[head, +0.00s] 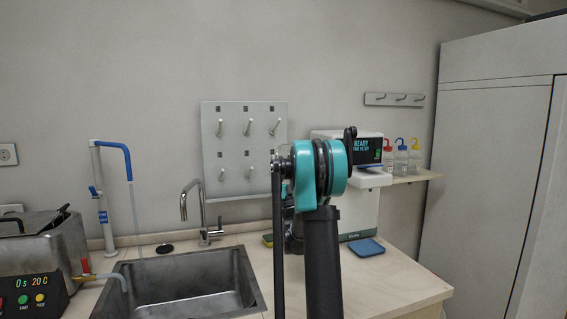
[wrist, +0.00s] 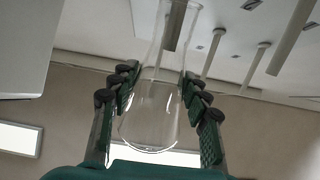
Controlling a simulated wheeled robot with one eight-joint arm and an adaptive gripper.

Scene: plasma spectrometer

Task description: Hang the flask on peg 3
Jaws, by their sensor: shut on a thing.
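A clear glass conical flask (wrist: 150,118) is between the two fingers of my gripper (wrist: 160,76) in the wrist view. The dark padded fingers are shut on its body from both sides. Its narrow neck points to the top of the picture and its wide base is near the palm. A grey peg board (head: 212,150) hangs on the wall above the sink in the head view, with pegs in two rows and small labels too small to read. The upper right peg (head: 275,127) is bare.
A sink (head: 190,280) with a tap (head: 185,203) lies below the board. A spectrometer (head: 365,205) stands right of my arm. Wash bottles (head: 401,160) stand on a shelf at the right. A steel bath (head: 45,245) is at the left. In the wrist view, pegs (wrist: 262,62) show right of the flask.

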